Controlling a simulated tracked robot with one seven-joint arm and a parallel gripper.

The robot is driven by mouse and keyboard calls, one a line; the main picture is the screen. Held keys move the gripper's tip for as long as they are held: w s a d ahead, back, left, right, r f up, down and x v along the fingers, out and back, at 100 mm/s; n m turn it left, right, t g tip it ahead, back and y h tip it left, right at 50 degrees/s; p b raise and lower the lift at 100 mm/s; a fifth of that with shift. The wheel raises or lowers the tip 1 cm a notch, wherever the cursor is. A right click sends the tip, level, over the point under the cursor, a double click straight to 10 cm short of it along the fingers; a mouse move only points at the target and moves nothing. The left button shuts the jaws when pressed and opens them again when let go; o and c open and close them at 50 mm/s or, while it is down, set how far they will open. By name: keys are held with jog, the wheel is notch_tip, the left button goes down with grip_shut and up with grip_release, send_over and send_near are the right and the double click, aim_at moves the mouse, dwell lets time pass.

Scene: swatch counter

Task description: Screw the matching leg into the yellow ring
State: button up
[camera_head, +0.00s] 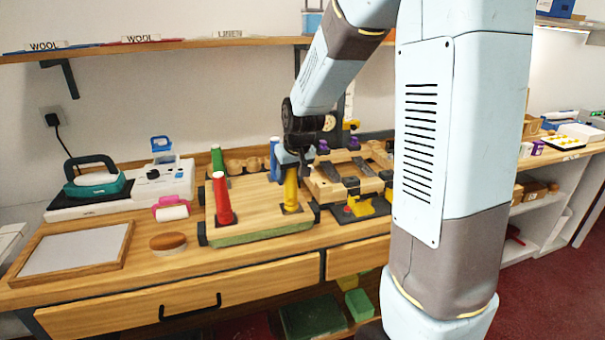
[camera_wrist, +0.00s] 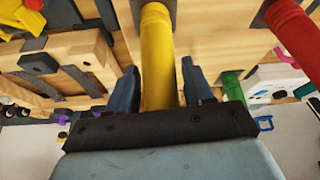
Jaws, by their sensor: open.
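A yellow leg (camera_head: 291,190) stands upright at the front right corner of a wooden board (camera_head: 258,200). A red leg (camera_head: 221,200), a green leg (camera_head: 217,160) and a blue leg (camera_head: 275,160) stand near the other corners. My gripper (camera_head: 293,160) is over the top of the yellow leg. In the wrist view its fingers (camera_wrist: 160,88) are apart, one on each side of the yellow leg (camera_wrist: 157,55), with gaps visible. The leg's foot is at a dark corner piece; I cannot make out a yellow ring there.
A wooden rack with clamps (camera_head: 345,180) stands close on the right. On the left are a teal iron (camera_head: 95,182), a pink-handled roller (camera_head: 172,212), a brush (camera_head: 168,242) and a framed panel (camera_head: 75,250). A wall shelf (camera_head: 150,47) runs above.

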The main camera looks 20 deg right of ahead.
jog(key=n+y, duration=0.1)
jog(key=n, duration=0.1)
jog(key=n+y, duration=0.1)
jog(key=n, duration=0.2)
jog(key=shift+g, duration=0.4)
jog(key=n+g+y, duration=0.1)
jog(key=n, duration=0.4)
jog(key=c, duration=0.8)
jog(key=m, duration=0.4)
jog(key=shift+t+h, duration=0.4)
jog(key=m+h, duration=0.1)
jog(key=m, duration=0.2)
jog(key=shift+t, duration=0.3)
jog(key=shift+m+h, duration=0.8)
jog(key=shift+m, duration=1.1)
jog(key=shift+m+h, duration=0.8)
jog(key=shift+m, duration=1.2)
